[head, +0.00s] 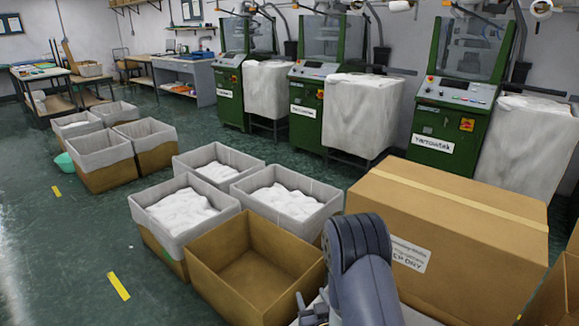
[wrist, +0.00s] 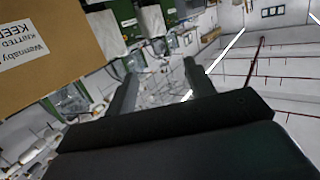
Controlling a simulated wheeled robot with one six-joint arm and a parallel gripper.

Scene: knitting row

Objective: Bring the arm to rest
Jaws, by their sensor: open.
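My arm stands at the bottom middle of the head view, right of an open empty box and in front of a large closed carton (head: 450,230). My gripper's fingers are mostly out of the head view. In the wrist view my gripper (wrist: 162,85) is open, its two dark fingers apart with nothing between them. The wrist camera looks tilted toward the machines, wall and ceiling. The carton also fills the upper left of the wrist view (wrist: 40,45), close to the left finger.
The open empty cardboard box (head: 255,262) is close at left. Lined boxes of white pieces (head: 185,208) stand beyond it. Green machines (head: 455,110) with white bins line the back. Workbenches (head: 185,78) stand at the far left. The green floor (head: 60,260) at left is mostly clear.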

